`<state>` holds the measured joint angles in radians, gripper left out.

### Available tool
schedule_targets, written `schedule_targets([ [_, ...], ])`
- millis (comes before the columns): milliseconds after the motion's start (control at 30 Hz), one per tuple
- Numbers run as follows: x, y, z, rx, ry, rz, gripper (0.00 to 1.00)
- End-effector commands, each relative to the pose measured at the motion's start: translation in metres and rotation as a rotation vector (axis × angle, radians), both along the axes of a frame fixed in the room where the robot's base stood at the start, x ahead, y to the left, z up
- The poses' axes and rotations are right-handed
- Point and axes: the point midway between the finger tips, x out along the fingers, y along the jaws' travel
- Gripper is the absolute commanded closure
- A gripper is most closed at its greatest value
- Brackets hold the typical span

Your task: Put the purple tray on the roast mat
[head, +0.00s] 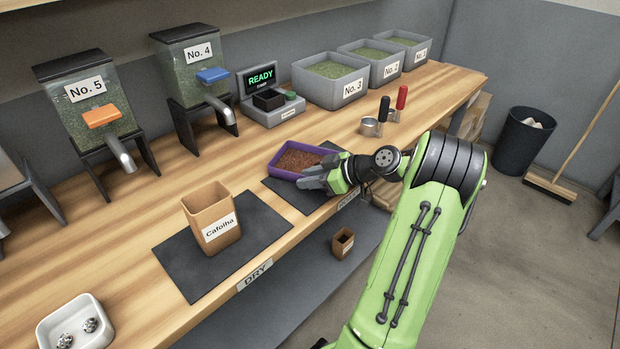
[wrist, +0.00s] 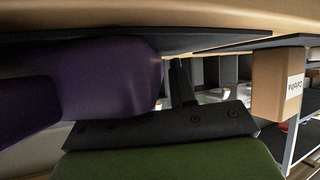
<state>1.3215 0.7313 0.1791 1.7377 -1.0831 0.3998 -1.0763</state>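The purple tray (head: 280,172), filled with brown granules, sits level at a dark mat (head: 310,197) near the bench's front edge. A label below this mat is partly hidden by my arm and cannot be read. In the wrist view the purple tray (wrist: 105,75) fills the left side, close to the mat surface in this upside-down picture. My gripper (head: 318,176) is at the tray's right front wall. One dark finger (wrist: 160,126) shows beside the tray in the wrist view. Whether the fingers are closed on the wall cannot be made out.
A brown Cafolha container (head: 211,218) stands on another dark mat (head: 185,265) labelled DRY. Behind are a scale reading READY (head: 268,100), grey bins of green beans (head: 325,85) and a metal cup (head: 370,127). A white dish (head: 75,325) is at the front left.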

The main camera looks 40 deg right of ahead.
Motion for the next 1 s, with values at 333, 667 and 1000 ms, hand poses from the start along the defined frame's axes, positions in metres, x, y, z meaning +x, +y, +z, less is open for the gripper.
schedule_targets([
  [333,0.0,0.0,0.003,0.0,0.0,0.0,0.66],
  [667,-0.06,-0.028,0.042,0.0,0.0,-0.007,0.66],
  [1000,-0.097,-0.043,0.062,0.0,0.0,0.001,0.66],
])
